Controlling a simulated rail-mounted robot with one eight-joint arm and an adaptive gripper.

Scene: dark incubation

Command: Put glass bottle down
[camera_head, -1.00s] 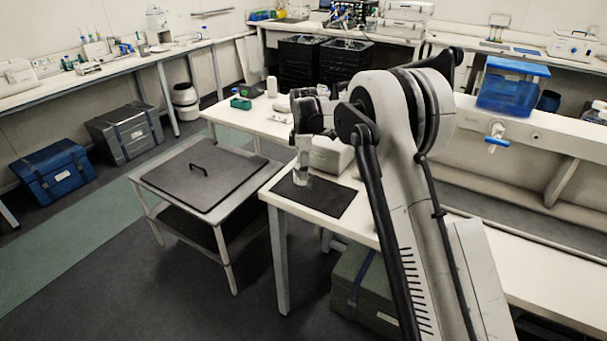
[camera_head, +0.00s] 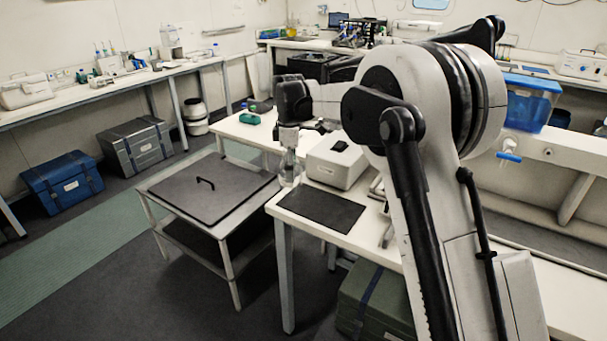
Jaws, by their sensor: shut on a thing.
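The clear glass bottle (camera_head: 289,170) hangs upright below my gripper (camera_head: 289,148), which is shut on its upper part. The bottle shows against the left edge of the near white table, just beyond the dark mat (camera_head: 322,209). I cannot tell whether its base touches the table or is held above it. The fingertips are small and partly lost against the bottle.
A white box device (camera_head: 337,162) stands close to the right of the bottle. A low grey table (camera_head: 160,213) with a dark handled lid (camera_head: 212,185) stands to the left. The dark mat is bare. A green item (camera_head: 249,118) lies on the table behind.

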